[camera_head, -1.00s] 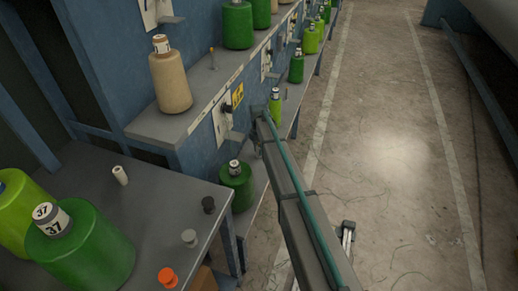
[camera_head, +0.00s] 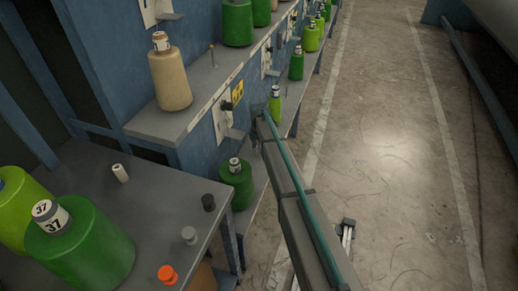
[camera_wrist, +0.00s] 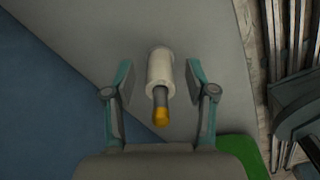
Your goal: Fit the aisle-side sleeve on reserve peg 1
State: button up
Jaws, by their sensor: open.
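My gripper (camera_wrist: 160,78) is open in the wrist view, with one finger on each side of a white sleeve (camera_wrist: 160,66). Gaps show between the sleeve and both fingers. The sleeve sits around a thin grey peg (camera_wrist: 160,95), whose yellow tip sticks out of the sleeve's near end. The peg's foot is hidden by the sleeve. Behind them is a grey shelf surface (camera_wrist: 205,35). In the head view my arm reaches to the shelf edge, and I cannot make out the fingers or this sleeve there. Another yellow-tipped peg (camera_head: 212,56) stands bare on the upper shelf.
A tan bobbin (camera_head: 170,80) stands on the upper shelf (camera_head: 160,123). Green bobbins (camera_head: 237,185) stand below and along the rack. The near table (camera_head: 140,215) holds a white tube (camera_head: 120,173), small caps and bobbin 37 (camera_head: 85,245). The aisle floor (camera_head: 390,180) at right is open.

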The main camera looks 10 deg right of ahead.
notch_tip(320, 180, up, 12)
dwell(0.5)
jog(key=s+f+m, duration=0.3)
jog(key=s+m, duration=0.5)
jog(key=s, duration=0.5)
jog(key=s+f+m, duration=0.4)
jog(key=s+m, duration=0.4)
jog(key=s, duration=0.5)
jog(key=s+f+m, duration=0.3)
jog(key=s+m, duration=0.5)
jog(key=s, duration=0.5)
jog(key=s+f+g, duration=0.3)
jog(key=s+f, duration=0.6)
jog(key=s, duration=0.5)
jog(key=s+f+g, duration=0.4)
jog(key=s+f, duration=0.6)
jog(key=s, duration=0.4)
notch_tip(320, 180, up, 14)
jog(key=p, duration=1.4)
jog(key=s+f+g+b, duration=0.2)
jog(key=s+f+b, duration=0.1)
jog(key=f+b, duration=1.2)
jog(key=shift+s+f+b, duration=0.2)
jog(key=shift+f+b, duration=0.15)
jog(key=shift+b, duration=1.35)
